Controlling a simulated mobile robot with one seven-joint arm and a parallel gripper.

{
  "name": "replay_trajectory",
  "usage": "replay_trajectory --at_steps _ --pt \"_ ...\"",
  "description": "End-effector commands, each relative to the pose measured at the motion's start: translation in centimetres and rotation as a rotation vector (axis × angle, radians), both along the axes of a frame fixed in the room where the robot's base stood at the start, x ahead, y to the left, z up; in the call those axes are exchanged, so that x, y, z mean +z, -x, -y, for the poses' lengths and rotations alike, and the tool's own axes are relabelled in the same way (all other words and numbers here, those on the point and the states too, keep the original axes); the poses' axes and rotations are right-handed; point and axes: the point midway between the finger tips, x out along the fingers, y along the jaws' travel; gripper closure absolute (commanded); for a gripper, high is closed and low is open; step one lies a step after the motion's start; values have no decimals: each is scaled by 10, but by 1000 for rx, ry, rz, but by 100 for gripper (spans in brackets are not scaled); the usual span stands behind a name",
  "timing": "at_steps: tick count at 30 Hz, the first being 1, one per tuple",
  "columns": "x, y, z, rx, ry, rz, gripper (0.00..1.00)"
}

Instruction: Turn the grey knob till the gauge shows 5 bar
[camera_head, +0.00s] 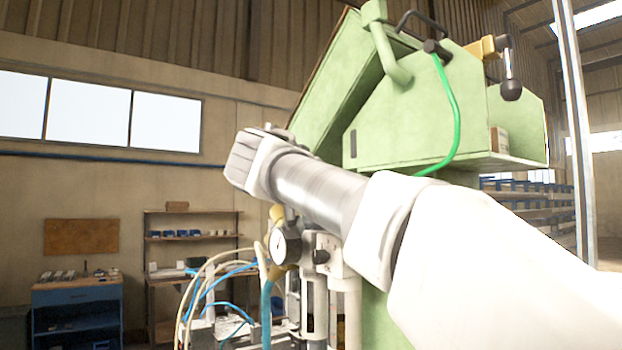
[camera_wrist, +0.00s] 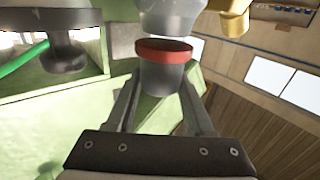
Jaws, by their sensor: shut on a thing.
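In the wrist view, my gripper (camera_wrist: 160,84) has one finger on each side of a grey knob (camera_wrist: 164,74) with a red ring (camera_wrist: 164,48) on its far end. It is shut on this knob. Beyond the ring is a pale grey body (camera_wrist: 172,14). In the head view, my wrist hides the knob and the gripper's fingers. The round gauge (camera_head: 286,247) shows below my arm, turned obliquely; its needle and reading are too small to tell.
A green machine housing (camera_head: 420,115) stands behind my arm, with a green hose (camera_head: 456,110) and a black ball lever (camera_head: 511,89). Loose pale and blue hoses (camera_head: 205,285) hang left of the gauge. A brass part (camera_wrist: 232,18) is close beside the knob's body.

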Motion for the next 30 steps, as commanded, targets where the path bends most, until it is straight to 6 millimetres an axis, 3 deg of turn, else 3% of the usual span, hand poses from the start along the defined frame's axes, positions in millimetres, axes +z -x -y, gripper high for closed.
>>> replay_trajectory --at_steps 30 --pt "0 0 -2 410 -1 -5 100"
